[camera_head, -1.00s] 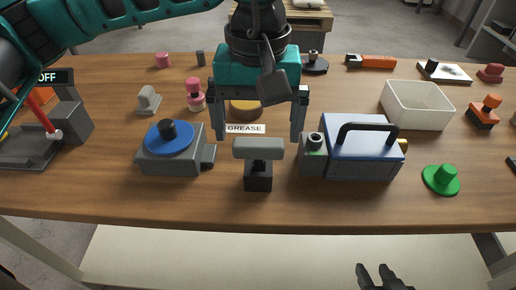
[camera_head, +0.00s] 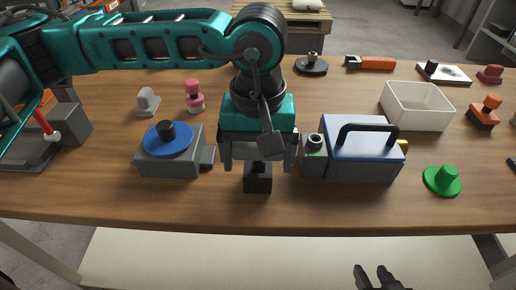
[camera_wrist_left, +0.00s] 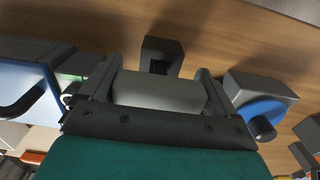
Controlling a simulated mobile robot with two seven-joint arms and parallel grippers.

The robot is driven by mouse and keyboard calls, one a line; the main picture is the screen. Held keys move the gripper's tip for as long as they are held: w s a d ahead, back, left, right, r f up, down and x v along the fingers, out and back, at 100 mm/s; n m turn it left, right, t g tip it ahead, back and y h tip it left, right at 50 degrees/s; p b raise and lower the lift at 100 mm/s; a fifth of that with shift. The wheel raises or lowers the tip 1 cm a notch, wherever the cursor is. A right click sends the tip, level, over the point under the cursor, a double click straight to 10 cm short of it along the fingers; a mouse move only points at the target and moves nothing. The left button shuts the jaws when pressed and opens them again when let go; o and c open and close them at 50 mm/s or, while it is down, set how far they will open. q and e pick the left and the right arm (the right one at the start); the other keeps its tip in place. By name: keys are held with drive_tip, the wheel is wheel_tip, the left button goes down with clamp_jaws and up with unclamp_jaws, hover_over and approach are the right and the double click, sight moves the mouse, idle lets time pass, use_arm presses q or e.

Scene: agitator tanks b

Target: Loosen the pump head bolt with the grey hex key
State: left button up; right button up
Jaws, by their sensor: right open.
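The grey hex key's handle (camera_wrist_left: 160,92) is a thick grey bar between the fingers of my left gripper (camera_head: 258,160) in the left wrist view. Its fingers stand at the bar's two ends; whether they press on it I cannot tell. In the head view the gripper hides most of the bar. The black holder (camera_head: 258,180) is below it and also shows in the wrist view (camera_wrist_left: 162,55). The blue-topped pump (camera_head: 360,150), with a black handle, stands right of the gripper. A round bolt-like part (camera_head: 314,143) is on its left end. My right gripper (camera_head: 378,277) is open and empty before the table's front edge.
A grey unit with a blue disc and black knob (camera_head: 168,140) stands close left of my left gripper. A green knobbed disc (camera_head: 442,180) and a white bin (camera_head: 418,105) are at the right. The table's front strip (camera_head: 300,208) is clear.

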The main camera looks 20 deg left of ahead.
use_arm(q)
drive_tip(key=c, duration=0.6)
wheel_tip(320, 180, up, 20)
drive_tip(key=p, duration=0.2)
idle(0.3)
drive_tip(key=o, duration=0.5)
drive_tip(key=c, duration=1.3)
